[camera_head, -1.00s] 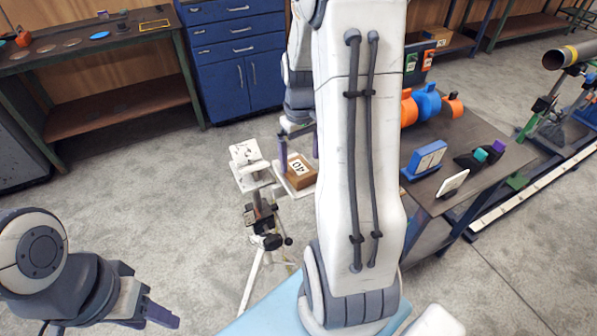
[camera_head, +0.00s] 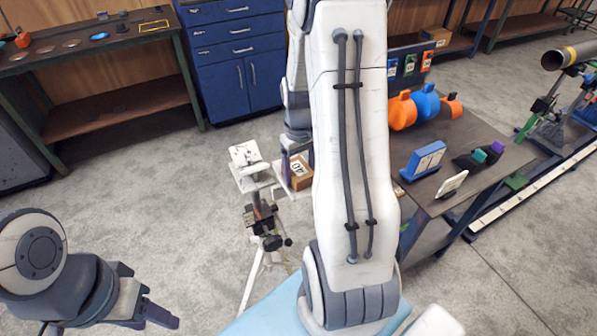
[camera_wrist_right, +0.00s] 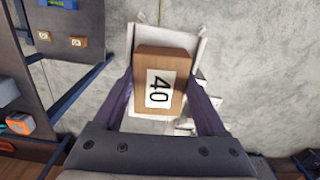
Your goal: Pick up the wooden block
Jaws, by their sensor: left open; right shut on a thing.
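The wooden block (camera_head: 301,176) is brown with a white label on top; the label reads 40 in the right wrist view (camera_wrist_right: 158,82). It is at a white plate (camera_wrist_right: 150,125) on a tripod stand (camera_head: 262,225). I cannot tell whether it still touches the plate. My right gripper (camera_wrist_right: 162,95) is shut on the block, one finger on each side; in the head view my right arm hides part of it. My left gripper (camera_head: 152,298) is open and empty at the lower left, far from the block.
A dark table (camera_head: 465,150) at the right holds orange and blue parts (camera_head: 428,103) and a blue stand (camera_head: 424,161). A blue cabinet (camera_head: 238,75) and a workbench (camera_head: 95,55) stand at the back. A pipe (camera_head: 570,56) is at the far right. The left floor is clear.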

